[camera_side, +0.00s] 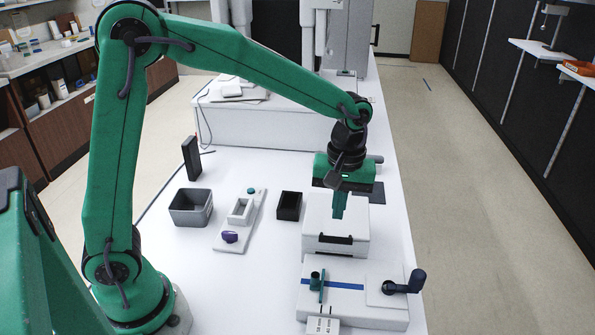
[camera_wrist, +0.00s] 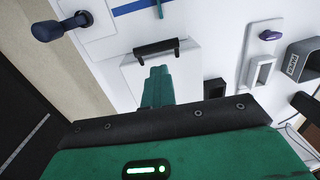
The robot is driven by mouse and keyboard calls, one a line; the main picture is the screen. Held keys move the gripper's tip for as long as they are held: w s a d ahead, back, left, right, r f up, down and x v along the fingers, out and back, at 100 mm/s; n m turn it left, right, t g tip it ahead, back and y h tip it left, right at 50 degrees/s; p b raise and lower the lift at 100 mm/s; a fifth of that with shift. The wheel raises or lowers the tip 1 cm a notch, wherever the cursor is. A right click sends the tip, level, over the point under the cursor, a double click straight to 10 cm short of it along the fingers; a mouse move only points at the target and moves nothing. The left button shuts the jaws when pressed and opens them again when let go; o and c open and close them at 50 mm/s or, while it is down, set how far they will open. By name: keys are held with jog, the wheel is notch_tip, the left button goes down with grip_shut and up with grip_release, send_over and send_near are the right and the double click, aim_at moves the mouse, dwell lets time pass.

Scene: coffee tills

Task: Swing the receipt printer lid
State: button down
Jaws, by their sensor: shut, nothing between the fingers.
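The receipt printer appears to be the white box (camera_side: 318,238) with a dark handle (camera_side: 336,239) along its front edge. Its white lid (camera_side: 320,208) looks flat and closed. My green gripper (camera_side: 339,214) points down over the lid with its fingers together and empty, behind the handle. I cannot tell whether the fingertips touch the lid. In the wrist view, the shut fingers (camera_wrist: 157,72) lie over the white lid (camera_wrist: 188,68), just short of the dark handle (camera_wrist: 156,47). My gripper body hides the rear part of the lid.
A white board (camera_side: 345,305) with a blue stripe and a dark crank (camera_side: 405,283) lies in front of the printer. To the left are a small black box (camera_side: 289,205), a white plate (camera_side: 226,240) with a purple knob (camera_side: 230,237), and a grey bin (camera_side: 190,208).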

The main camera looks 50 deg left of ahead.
jog(key=shift+w+a+r, duration=0.2)
jog(key=shift+r, duration=0.8)
jog(key=shift+w+a+r, duration=0.15)
jog(key=shift+r, duration=0.85)
jog(key=c, duration=1.7)
grip_release()
jog(key=shift+w+r, duration=0.15)
jog(key=shift+r, duration=3.75)
